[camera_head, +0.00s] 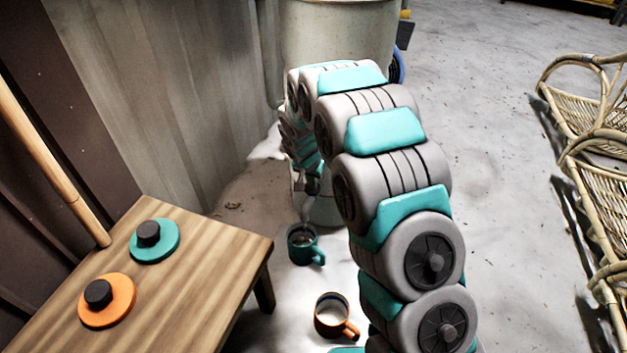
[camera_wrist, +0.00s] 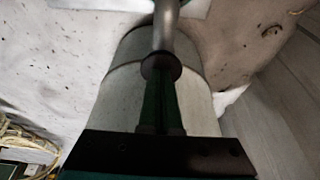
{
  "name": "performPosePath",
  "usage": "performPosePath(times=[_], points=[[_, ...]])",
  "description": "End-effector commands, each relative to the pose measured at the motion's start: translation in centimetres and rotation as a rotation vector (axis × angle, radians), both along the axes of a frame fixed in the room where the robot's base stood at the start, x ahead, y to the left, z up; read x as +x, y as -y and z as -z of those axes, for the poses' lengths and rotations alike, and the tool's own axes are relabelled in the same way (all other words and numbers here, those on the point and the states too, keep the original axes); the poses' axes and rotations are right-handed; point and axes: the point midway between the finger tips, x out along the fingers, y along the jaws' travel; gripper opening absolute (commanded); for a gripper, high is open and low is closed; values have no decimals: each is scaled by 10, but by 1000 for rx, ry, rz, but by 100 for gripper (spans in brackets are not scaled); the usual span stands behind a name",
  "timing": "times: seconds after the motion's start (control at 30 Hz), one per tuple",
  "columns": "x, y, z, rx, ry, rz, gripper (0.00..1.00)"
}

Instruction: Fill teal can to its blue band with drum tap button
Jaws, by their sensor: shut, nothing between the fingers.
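The teal can (camera_head: 302,246) stands upright on the floor in the head view, its handle to the right. No blue band can be made out on it. The pale drum (camera_head: 335,38) stands behind my arm. My gripper (camera_wrist: 160,78) is shut and empty in the wrist view, its dark green fingers together. The fingertips line up with a dark round collar (camera_wrist: 161,66) on a grey metal tube, which looks like the drum tap. I cannot tell whether they touch. My arm hides much of this area in the head view, and the button cannot be made out.
An orange can (camera_head: 335,316) stands on the floor nearer me. A wooden bench (camera_head: 205,260) at left holds a teal lid (camera_head: 154,240) and an orange lid (camera_head: 107,299), each with a black knob. Rattan chairs (camera_head: 600,150) stand at right. The floor between is open.

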Motion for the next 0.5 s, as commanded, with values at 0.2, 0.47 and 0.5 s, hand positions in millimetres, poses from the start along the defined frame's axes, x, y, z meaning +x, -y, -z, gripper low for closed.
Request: performPosePath(times=[0.2,0.47,0.5], points=[[-17,2,21,-11,-48,5,0],[-18,2,23,-13,-53,7,0],[-18,2,23,-14,-53,6,0]])
